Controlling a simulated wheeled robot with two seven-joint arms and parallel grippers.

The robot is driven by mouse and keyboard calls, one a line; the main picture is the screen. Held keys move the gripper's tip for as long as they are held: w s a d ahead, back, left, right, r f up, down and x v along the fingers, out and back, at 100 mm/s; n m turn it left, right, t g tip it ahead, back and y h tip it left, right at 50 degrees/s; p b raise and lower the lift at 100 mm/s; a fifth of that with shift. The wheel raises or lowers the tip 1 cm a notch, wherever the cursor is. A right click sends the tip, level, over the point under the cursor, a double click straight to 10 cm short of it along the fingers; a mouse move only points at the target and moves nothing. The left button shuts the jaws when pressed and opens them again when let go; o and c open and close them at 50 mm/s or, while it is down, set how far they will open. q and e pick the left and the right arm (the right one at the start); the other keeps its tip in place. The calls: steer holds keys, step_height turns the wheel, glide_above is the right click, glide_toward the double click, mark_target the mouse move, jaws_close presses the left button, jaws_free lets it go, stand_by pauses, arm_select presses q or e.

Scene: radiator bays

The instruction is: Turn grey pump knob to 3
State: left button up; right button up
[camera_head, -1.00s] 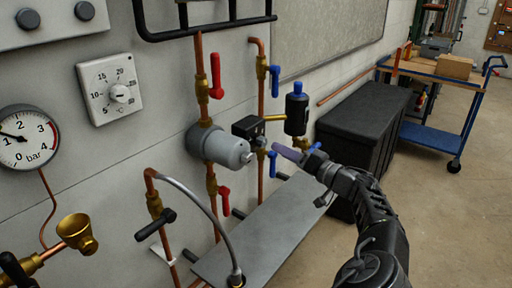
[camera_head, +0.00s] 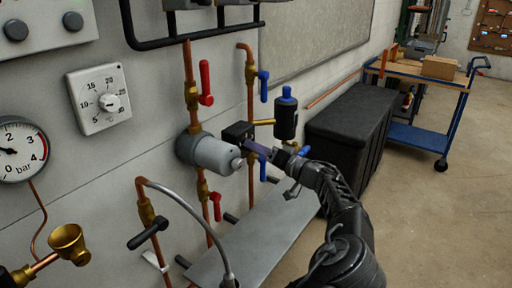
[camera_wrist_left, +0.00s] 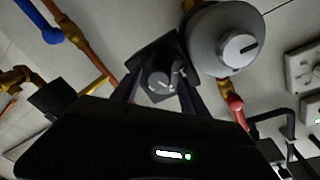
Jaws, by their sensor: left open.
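The grey pump (camera_head: 208,152) is a round body on a vertical copper pipe. Its front face carries a small round knob (camera_head: 237,163) with a dark line, clear in the wrist view (camera_wrist_left: 238,49). A black box (camera_head: 237,133) sits beside the pump. In the wrist view the box (camera_wrist_left: 143,58) bears a grey knob (camera_wrist_left: 160,79). My left gripper (camera_head: 253,147) is open, its fingertips close to the box. In the wrist view its fingers lie either side of the box's knob; I cannot tell if they touch it. The knobs' scale marks are not readable.
Red (camera_head: 206,83) and blue (camera_head: 263,86) valve levers stand on nearby pipes. A black-and-blue cylinder (camera_head: 286,115) hangs just right of the box. A grey shelf (camera_head: 255,235) lies below.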

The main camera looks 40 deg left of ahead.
arm_select(q)
steer(key=shift+a, duration=0.4)
steer(key=shift+c, duration=0.3)
jaws_close()
